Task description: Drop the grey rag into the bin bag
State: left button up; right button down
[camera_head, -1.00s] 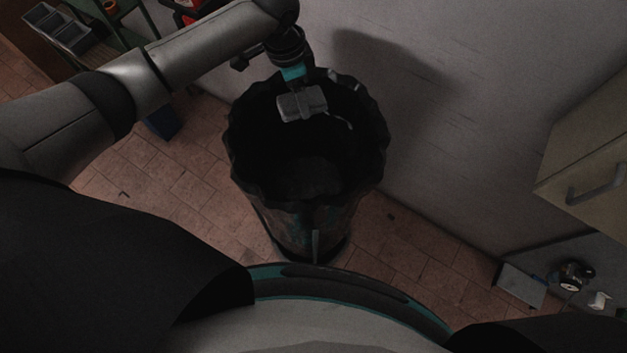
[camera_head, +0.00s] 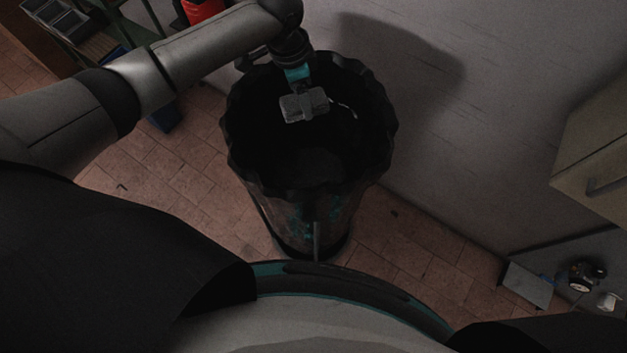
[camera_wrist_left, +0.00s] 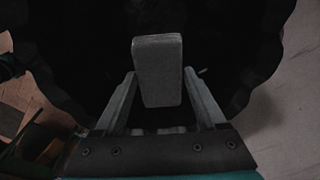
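The grey rag (camera_head: 292,108) looks like a small blocky bundle in the head view. In the left wrist view the rag (camera_wrist_left: 158,62) sits between the two fingertips, which reach its sides. My left gripper (camera_head: 305,97) is shut on it and points down over the bin bag's opening. The black bin bag (camera_head: 243,165) has a wavy rim and lines a round bin. The rag appears over the back half of the opening; its exact height relative to the rim is hard to tell. The bag's dark inside hides its bottom. My right gripper is not in view.
A wall (camera_head: 450,140) stands close behind and right of the bin. A cabinet with a handle (camera_head: 600,150) is at the right. A shelf with grey bins (camera_head: 60,25) and a blue container (camera_head: 166,117) are at the left. Tiled floor (camera_head: 165,185) is clear left of the bin.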

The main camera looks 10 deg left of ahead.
pick_arm(q)
jog(key=o, duration=0.4)
jog(key=shift+c, duration=0.2)
notch_tip(320, 180, up, 15)
jog(key=s+a, duration=0.1)
jog(key=shift+a, duration=0.3)
dwell(0.3)
